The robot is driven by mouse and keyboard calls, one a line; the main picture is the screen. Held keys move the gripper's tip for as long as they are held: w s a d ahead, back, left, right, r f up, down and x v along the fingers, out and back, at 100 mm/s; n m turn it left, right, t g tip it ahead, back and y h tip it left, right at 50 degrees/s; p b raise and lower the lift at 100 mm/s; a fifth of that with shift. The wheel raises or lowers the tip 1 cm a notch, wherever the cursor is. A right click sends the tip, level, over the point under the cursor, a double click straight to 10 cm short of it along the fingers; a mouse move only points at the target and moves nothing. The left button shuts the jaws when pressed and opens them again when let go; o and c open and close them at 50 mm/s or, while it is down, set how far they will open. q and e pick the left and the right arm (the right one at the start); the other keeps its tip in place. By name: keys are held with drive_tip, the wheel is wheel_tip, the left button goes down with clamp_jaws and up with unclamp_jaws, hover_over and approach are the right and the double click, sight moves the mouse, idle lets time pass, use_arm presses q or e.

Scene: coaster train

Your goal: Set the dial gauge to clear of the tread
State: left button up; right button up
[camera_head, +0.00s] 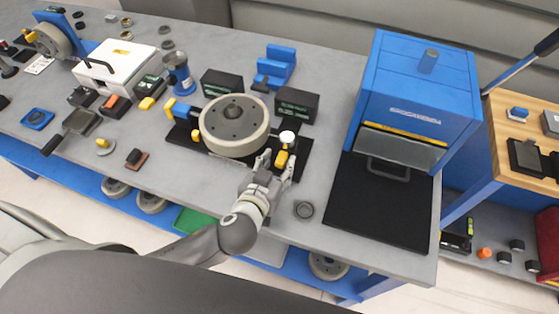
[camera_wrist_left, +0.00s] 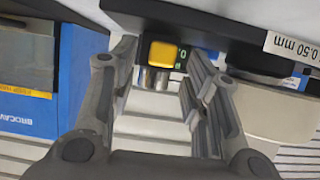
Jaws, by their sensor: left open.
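A wheel with a pale tread (camera_head: 234,127) lies flat on a black fixture plate (camera_head: 302,165). At its right stands what appears to be the dial gauge, with a round white top (camera_head: 287,137) and a yellow block (camera_head: 282,158) below it. My left gripper (camera_head: 279,161) is open, its fingers around or just in front of the yellow block. In the left wrist view the yellow block (camera_wrist_left: 167,55) shows between the spread fingertips (camera_wrist_left: 160,62), with a small green figure beside it; contact cannot be told. My right gripper is out of view.
A blue machine (camera_head: 411,85) with a black mat stands at the right. Two dark display boxes (camera_head: 297,104) sit behind the wheel. A small dark ring (camera_head: 304,210) lies right of my gripper. A tag reading 0.50 mm (camera_wrist_left: 290,47) shows in the wrist view.

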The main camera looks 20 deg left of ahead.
use_arm(q)
drive_tip(key=shift+x, duration=1.05)
drive_tip(key=shift+c, duration=0.3)
clamp_jaws()
